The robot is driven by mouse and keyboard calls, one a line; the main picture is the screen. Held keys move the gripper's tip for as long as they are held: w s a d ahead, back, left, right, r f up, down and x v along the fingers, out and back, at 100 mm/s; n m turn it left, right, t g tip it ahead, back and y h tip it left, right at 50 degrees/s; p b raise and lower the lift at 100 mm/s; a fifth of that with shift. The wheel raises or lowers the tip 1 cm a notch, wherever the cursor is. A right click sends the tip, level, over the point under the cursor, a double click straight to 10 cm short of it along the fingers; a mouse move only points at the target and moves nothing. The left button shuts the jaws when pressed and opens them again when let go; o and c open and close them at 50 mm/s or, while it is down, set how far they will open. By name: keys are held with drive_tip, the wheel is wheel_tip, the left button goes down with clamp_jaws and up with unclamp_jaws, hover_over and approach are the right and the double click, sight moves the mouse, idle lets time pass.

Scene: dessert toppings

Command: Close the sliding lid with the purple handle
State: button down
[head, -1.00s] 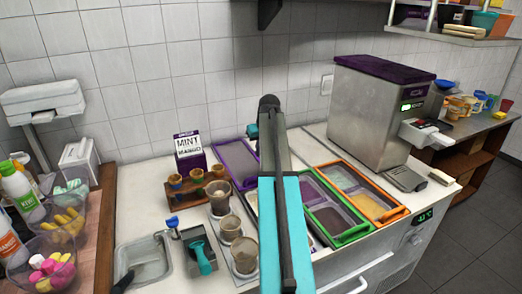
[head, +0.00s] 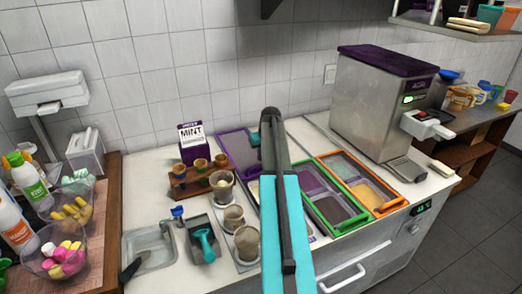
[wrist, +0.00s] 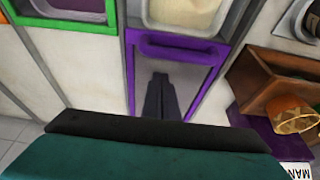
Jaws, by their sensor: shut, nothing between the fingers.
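The sliding lid (wrist: 200,100) is a greyish panel in a purple frame, with a raised purple handle (wrist: 185,48) across one end in the wrist view. Past the handle, a tub of pale topping (wrist: 185,14) lies uncovered. In the head view the lid's purple frame (head: 230,146) shows at the back of the counter, partly hidden by my arm. My gripper (wrist: 161,76) is shut and empty over the lid panel. Its fingertips point at the handle and appear just short of it; I cannot tell whether they touch the lid.
Green-framed (head: 338,228) and orange-framed (head: 384,207) lids lie to the right. A wooden cone holder (head: 194,182) and the mint carton (head: 192,145) stand left of the lid. Several cups stand in front, and a steel machine (head: 372,105) stands at the right.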

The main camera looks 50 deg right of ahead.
drive_tip(key=shift+s+a+f+p, duration=0.1)
drive_tip(key=shift+s+a+p, duration=0.1)
drive_tip(key=shift+s, duration=0.3)
drive_tip(key=shift+s+a+f+p, duration=0.1)
drive_tip(key=shift+s+a+p, duration=0.1)
drive_tip(key=shift+s, duration=0.25)
